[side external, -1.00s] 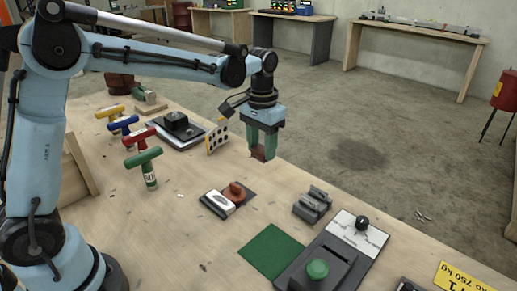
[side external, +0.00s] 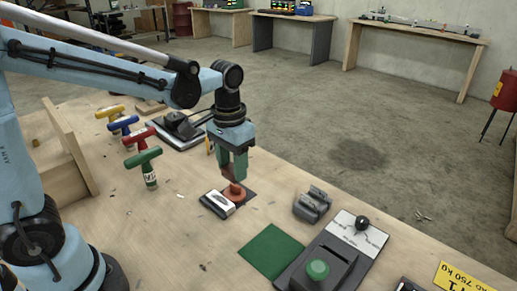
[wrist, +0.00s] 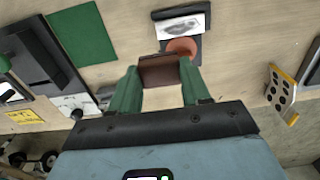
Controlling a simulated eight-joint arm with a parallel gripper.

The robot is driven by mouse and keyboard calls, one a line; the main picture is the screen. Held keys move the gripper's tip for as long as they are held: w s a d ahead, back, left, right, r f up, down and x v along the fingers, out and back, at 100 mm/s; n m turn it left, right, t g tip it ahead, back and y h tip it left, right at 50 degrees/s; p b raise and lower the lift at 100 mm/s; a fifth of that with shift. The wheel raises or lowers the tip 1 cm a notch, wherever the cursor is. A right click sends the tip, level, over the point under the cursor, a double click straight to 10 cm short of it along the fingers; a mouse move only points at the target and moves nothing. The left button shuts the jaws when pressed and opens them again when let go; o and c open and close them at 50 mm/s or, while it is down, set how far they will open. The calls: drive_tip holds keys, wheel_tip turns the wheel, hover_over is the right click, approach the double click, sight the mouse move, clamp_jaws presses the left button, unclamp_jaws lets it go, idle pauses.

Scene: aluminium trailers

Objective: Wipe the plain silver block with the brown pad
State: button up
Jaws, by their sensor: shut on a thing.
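My gripper (side external: 231,172) is shut on the brown pad (wrist: 163,71), which spans the gap between the green fingers in the wrist view. In the side view the pad (side external: 228,174) is partly hidden by the fingers. A pale silver block (side external: 216,203) with a dark patch on its top lies on a dark plate, just below and left of my gripper. It also shows in the wrist view (wrist: 196,22), beyond the pad. An orange-brown round knob (side external: 238,194) stands beside the block, right under the fingertips. Whether the pad touches the knob is unclear; it appears apart from the block.
A grey ridged block (side external: 312,205) lies to the right. A green mat (side external: 271,251) and a dark panel with a green button (side external: 318,269) lie in front. Several coloured T-handles (side external: 146,160) stand at left. A perforated card (wrist: 281,88) stands nearby.

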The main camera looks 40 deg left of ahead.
sight(230, 207)
drive_tip(key=shift+s+f, duration=0.25)
drive_tip(key=shift+f, duration=1.1)
drive_tip(key=shift+s+f, duration=0.3)
drive_tip(key=shift+f, duration=1.05)
drive_tip(key=shift+s+f, duration=0.25)
drive_tip(key=shift+f, duration=1.1)
drive_tip(key=shift+a+f, duration=0.15)
drive_tip(key=shift+a, duration=0.2)
drive_tip(key=shift+c, duration=0.4)
drive_tip(key=shift+a+f, duration=0.1)
drive_tip(key=shift+a, duration=3.3)
drive_tip(key=shift+d, duration=3.8)
wheel_tip(230, 207, up, 8)
drive_tip(key=shift+a, duration=0.1)
